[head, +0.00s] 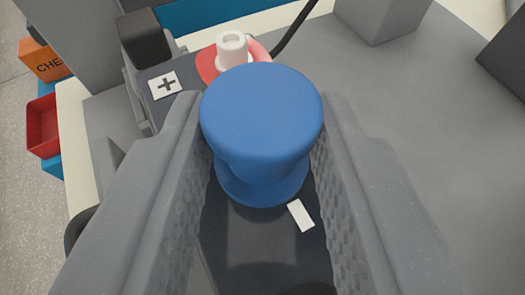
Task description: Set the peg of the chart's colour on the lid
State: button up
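A blue peg (262,120) with a wide round top, a narrower waist and a flared lower rim stands between the two fingers of my gripper (262,150). The fingers lie close along its left and right sides and look to be touching it. Under it is a dark lid-like surface (262,245) with a small white strip (301,215) on it. I cannot tell whether the peg rests on this surface or hangs just above it. No colour chart can be made out.
Behind the peg are a white post (232,50) on a red ring, a plus-marked label (166,84) and a black cable (292,28). Grey blocks (383,18) stand at the back. An orange box (42,62) and a red bin (43,126) are at the far left.

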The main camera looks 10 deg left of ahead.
jog(key=shift+o, duration=1.3)
jog(key=p+v, duration=0.1)
jog(key=v, duration=1.1)
jog(key=shift+p, duration=0.35)
